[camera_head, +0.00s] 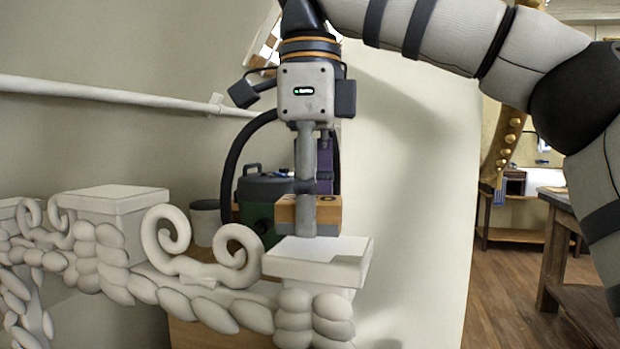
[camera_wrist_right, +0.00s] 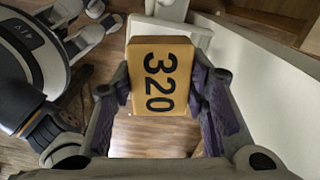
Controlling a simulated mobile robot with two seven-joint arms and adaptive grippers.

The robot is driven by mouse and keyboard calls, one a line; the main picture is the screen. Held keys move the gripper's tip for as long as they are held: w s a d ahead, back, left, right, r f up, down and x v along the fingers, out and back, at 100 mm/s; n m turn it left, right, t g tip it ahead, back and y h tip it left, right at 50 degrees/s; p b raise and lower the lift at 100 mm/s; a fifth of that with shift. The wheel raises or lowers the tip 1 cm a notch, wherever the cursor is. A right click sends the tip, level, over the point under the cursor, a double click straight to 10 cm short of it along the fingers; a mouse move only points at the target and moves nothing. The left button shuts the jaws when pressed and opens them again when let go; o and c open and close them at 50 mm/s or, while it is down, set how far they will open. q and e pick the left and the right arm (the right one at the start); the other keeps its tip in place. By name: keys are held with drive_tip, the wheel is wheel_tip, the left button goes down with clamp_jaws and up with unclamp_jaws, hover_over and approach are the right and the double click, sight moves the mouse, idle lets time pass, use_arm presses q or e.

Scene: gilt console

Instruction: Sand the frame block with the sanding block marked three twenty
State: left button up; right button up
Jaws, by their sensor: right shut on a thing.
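My right gripper (camera_head: 308,195) points down and is shut on the sanding block (camera_head: 328,212), an orange-tan block with a grey lower part. In the right wrist view the sanding block (camera_wrist_right: 158,85) shows a black "320" on its face, between the dark fingers of the gripper (camera_wrist_right: 160,95). The frame block (camera_head: 310,268) is the white square cap at the right end of the carved white frame. The sanding block is at the cap's back edge; I cannot tell whether it touches. A greyer patch shows at the cap's right front. My left gripper is not in view.
The carved frame has scrolls (camera_head: 180,240) left of the cap and another square cap (camera_head: 115,200) farther left. A green and dark canister (camera_head: 262,205) and a grey bucket (camera_head: 205,222) stand behind. A pale wall panel (camera_head: 430,200) rises at right, with a wooden table (camera_head: 575,270) beyond.

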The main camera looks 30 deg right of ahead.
drive_tip(key=shift+f, duration=1.05)
idle(0.4)
